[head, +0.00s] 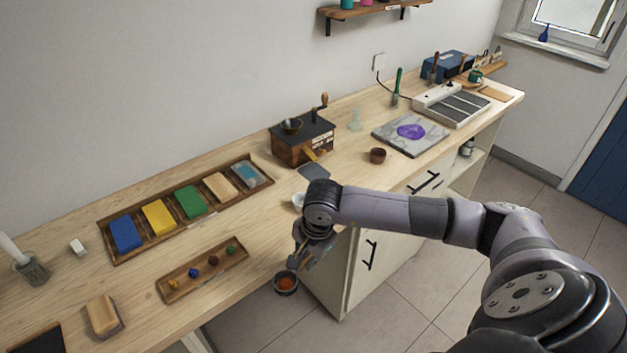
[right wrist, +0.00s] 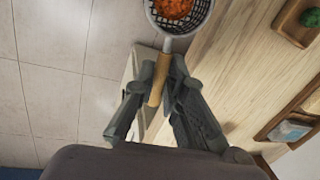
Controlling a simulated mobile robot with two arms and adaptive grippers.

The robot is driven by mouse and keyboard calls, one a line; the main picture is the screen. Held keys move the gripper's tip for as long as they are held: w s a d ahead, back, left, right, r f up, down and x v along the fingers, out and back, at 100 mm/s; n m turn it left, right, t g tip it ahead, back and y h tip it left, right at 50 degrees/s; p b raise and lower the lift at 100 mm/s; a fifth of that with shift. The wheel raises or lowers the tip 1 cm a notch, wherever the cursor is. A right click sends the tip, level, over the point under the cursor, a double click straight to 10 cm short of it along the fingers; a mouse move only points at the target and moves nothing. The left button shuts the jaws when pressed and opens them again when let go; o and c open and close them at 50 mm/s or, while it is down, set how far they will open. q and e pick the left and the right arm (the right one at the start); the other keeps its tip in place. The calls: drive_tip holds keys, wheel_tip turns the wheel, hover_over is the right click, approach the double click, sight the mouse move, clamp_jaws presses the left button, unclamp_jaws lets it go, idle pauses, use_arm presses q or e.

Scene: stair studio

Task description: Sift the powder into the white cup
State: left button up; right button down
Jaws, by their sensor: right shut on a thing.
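My right gripper (head: 306,256) is shut on the wooden handle (right wrist: 159,82) of a small dark mesh sieve (head: 286,291). Orange-red powder (head: 286,283) lies in the sieve's basket, and it also shows in the right wrist view (right wrist: 173,7). The sieve is held just off the counter's front edge, with floor under it in the head view. The white cup (head: 297,200) stands on the counter, mostly hidden behind my right wrist; only a part of its pale side shows. My left gripper is in neither view.
A tray of coloured blocks (head: 181,235) and a smaller tray with little coloured lumps (head: 167,294) lie left on the counter (head: 75,285). A wooden grinder box (head: 303,150), a small brown bowl (head: 377,155) and a marble slab (head: 387,131) with purple powder stand farther right.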

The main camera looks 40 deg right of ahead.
drive_tip(key=w+d+r+m, duration=0.1)
drive_tip(key=w+d+m, duration=0.1)
drive_tip(key=m, duration=0.1)
drive_tip(key=w+d+r+m+h+p, duration=0.1)
drive_tip(key=w+r+m, duration=0.1)
drive_tip(key=m, duration=0.1)
drive_tip(key=w+d+r+m, duration=0.2)
drive_tip(key=m, duration=0.1)
drive_tip(key=shift+w+d+m+h, duration=0.1)
drive_tip(key=shift+d+m+h, duration=0.2)
drive_tip(key=shift+d+h, duration=0.1)
drive_tip(key=shift+w+d+r+m+g+h+b, duration=0.3)
drive_tip(key=shift+w+d+m, duration=0.45)
drive_tip(key=shift+m, duration=0.95)
drive_tip(key=shift+w+d+r+m+g+y+b, duration=0.15)
drive_tip(key=shift+w+d+m+g, duration=0.4)
drive_tip(key=shift+m, duration=1.15)
drive_tip(key=shift+w+d+r+m+g+h+b, duration=0.2)
drive_tip(key=shift+w+d+m, duration=0.75)
drive_tip(key=shift+m, duration=0.75)
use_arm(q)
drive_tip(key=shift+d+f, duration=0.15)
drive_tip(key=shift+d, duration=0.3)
use_arm(e)
drive_tip(key=shift+s+d+f, duration=0.1)
drive_tip(key=shift+s+f, duration=0.05)
drive_tip(key=shift+f, duration=0.3)
